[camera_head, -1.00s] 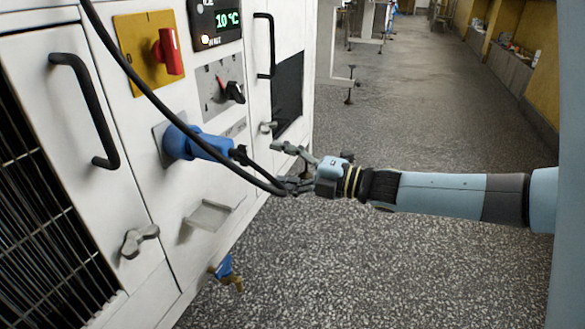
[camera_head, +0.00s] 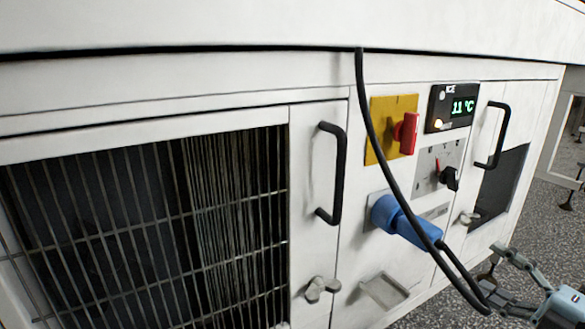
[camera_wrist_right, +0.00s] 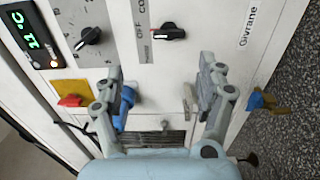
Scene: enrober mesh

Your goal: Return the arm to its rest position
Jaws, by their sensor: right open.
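My right gripper (camera_head: 497,272) is at the lower right edge of the head view, in front of the white machine. Its two grey fingers are spread apart with nothing between them in the right wrist view (camera_wrist_right: 160,78). The blue plug (camera_head: 400,218) sits in its socket on the machine front, left of the gripper, and a black cable (camera_head: 366,110) hangs across it. The cable passes close to the gripper fingers; I cannot tell whether they touch. The blue plug is partly hidden behind a finger in the wrist view (camera_wrist_right: 122,115). My left gripper is not in view.
The machine front carries a red switch (camera_head: 407,133) on a yellow plate, a black rotary knob (camera_head: 449,178), a display (camera_head: 453,107) reading 11 °C, and black door handles (camera_head: 337,172). A barred grille (camera_head: 140,235) fills the left. Open speckled floor (camera_head: 545,222) lies to the right.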

